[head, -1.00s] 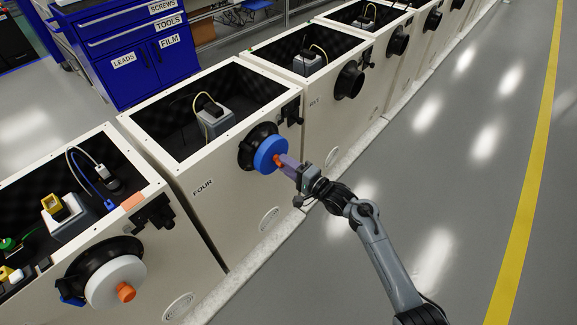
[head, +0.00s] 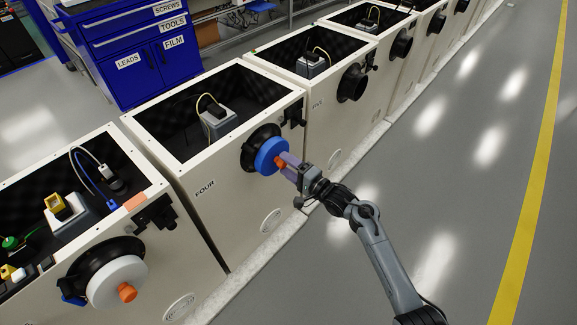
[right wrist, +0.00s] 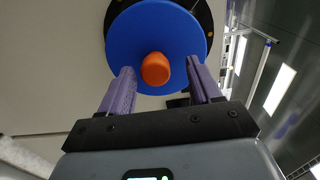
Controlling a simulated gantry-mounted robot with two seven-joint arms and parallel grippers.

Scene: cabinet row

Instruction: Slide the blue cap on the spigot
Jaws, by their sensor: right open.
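The blue cap (head: 271,156) is a round disc with an orange knob (head: 281,161). It sits at the black round spigot (head: 258,142) on the front of the cabinet marked FOUR (head: 204,188). My right gripper (head: 288,165) is at the cap's face. In the right wrist view, its two purple fingers (right wrist: 160,88) are open, one on each side of the orange knob (right wrist: 155,69), with gaps to it. The blue cap (right wrist: 155,40) fills the upper middle there, with a black rim partly behind it. I cannot tell how deep the cap sits. My left gripper is out of view.
The cabinet at the near left has a white cap (head: 116,282) with an orange knob on its black port. Cabinet FIVE (head: 318,103) and others run on to the back right. A blue tool cabinet (head: 140,55) stands behind. The grey floor (head: 450,200) on the right is clear.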

